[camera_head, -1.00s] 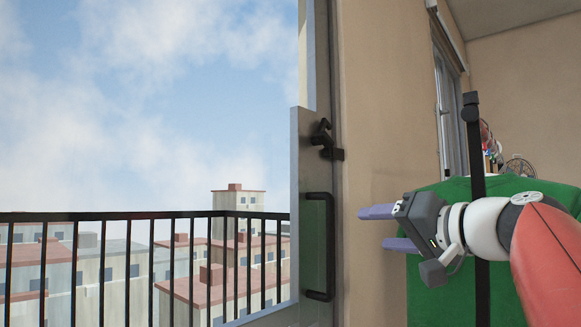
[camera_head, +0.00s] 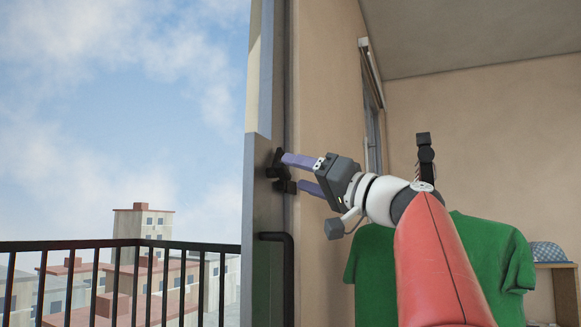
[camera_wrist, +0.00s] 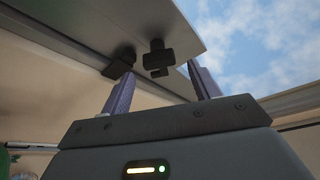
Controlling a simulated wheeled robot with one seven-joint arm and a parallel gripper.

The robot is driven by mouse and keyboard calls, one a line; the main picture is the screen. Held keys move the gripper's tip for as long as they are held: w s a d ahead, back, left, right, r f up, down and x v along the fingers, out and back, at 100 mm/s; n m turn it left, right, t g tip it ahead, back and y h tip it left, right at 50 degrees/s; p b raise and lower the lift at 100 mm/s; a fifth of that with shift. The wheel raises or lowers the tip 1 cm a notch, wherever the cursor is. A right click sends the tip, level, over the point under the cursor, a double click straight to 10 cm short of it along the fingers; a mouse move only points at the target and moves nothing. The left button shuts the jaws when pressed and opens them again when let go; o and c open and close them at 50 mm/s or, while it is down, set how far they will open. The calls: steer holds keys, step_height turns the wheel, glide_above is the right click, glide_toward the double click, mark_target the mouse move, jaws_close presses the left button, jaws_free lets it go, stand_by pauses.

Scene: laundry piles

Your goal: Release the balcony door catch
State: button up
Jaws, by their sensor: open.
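The balcony door catch (camera_head: 273,172) is a small black fitting high on the edge of the grey door (camera_head: 256,215). In the wrist view the catch (camera_wrist: 158,55) shows as two dark pieces on the door and frame. My gripper (camera_head: 292,171) is open, with its purple fingers pointing left at the catch. One fingertip overlaps the catch's upper part in the head view. The wrist view shows the fingers (camera_wrist: 161,72) apart, with the catch pieces near and beyond their tips. Contact cannot be told. Nothing is visibly held.
A black bar handle (camera_head: 289,275) sits on the door below the catch. A black balcony railing (camera_head: 120,243) and open sky lie to the left. A beige wall (camera_head: 325,100) stands close to the right. A green shirt (camera_head: 500,250) hangs behind my arm.

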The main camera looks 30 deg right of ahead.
steer(key=shift+p+x, duration=0.3)
steer(key=shift+x, duration=0.95)
steer(key=c, duration=1)
steer(key=shift+f, duration=0.1)
steer(key=shift+n+b, duration=0.4)
steer(key=shift+w+f+n+g+y+b, duration=0.15)
steer(key=shift+n+g+y+b, duration=0.15)
steer(key=shift+n+y+b, duration=0.7)
steer(key=shift+d+n+g+y, duration=0.1)
steer(key=shift+n+g+y, duration=0.3)
steer(key=shift+n, duration=1)
steer(key=shift+n+g+y, duration=0.3)
steer(key=shift+n+y, duration=0.2)
steer(key=shift+n, duration=0.9)
steer(key=shift+r, duration=0.2)
